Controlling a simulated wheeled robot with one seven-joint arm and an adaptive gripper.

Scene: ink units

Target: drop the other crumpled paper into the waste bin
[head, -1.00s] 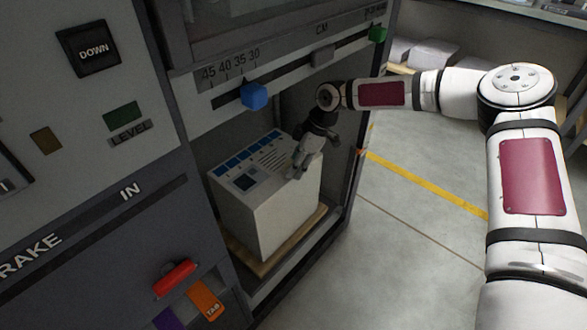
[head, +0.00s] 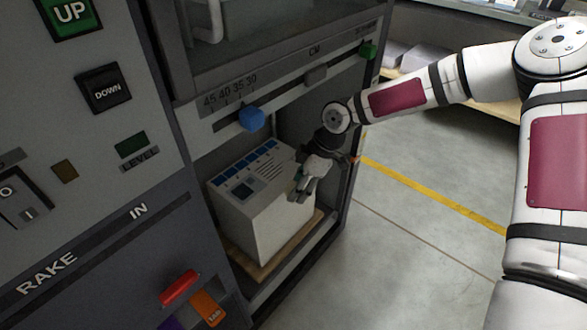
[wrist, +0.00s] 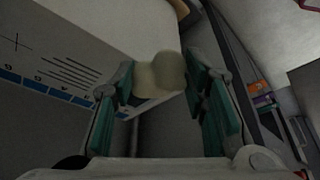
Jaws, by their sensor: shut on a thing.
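A pale cream crumpled paper (wrist: 160,75) sits between the two green-padded fingers of my gripper (wrist: 163,92) in the wrist view, and the fingers are shut on it. In the head view my gripper (head: 299,190) hangs at the right edge of the white box inside the machine's open bay; the paper cannot be made out there. I do not see a waste bin in either view.
The white box (head: 265,225) with a printed, blue-marked top stands on a wooden board (head: 290,250). The machine's ruler rail with a blue knob (head: 251,117) runs above the bay. Open grey floor (head: 400,250) with a yellow line lies to the right.

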